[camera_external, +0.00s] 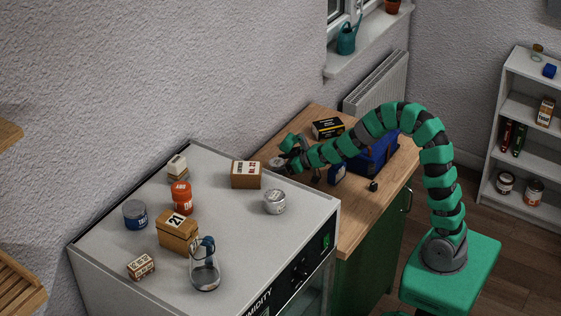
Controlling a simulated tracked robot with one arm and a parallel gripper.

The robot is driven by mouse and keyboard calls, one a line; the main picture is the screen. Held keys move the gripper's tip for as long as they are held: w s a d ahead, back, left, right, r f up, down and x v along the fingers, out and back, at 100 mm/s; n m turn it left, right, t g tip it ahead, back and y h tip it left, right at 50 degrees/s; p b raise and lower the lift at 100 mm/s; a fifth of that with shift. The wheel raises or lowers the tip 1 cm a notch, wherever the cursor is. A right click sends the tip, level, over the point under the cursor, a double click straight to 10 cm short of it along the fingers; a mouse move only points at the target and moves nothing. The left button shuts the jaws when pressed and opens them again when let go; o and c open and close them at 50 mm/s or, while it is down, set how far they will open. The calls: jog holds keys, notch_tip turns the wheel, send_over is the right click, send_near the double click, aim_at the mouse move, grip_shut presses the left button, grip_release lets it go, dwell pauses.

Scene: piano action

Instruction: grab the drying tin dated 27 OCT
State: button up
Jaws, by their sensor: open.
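I cannot read a 27 OCT date on any tin, so I cannot tell which is the named one. On the white cabinet top stand a silver-grey tin (275,202), an orange-red tin (181,198) and a blue tin with a grey lid (135,215). The silver-grey tin is near the right edge, with small lettering too blurred to read. My gripper (284,152) is open over the back left end of the wooden worktop, beyond the silver-grey tin and apart from it. A small pale round shape shows at its fingers; I cannot tell what it is.
A brown box (246,175) stands left of the silver-grey tin. A box marked 21 (178,232), a glass jug (205,267) and small boxes stand further left. The worktop holds a black-yellow box (327,128) and a blue case (376,154). The cabinet's front right top is clear.

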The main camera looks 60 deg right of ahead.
jog(key=shift+x, duration=0.85)
jog(key=c, duration=1.1)
jog(key=shift+r, duration=0.1)
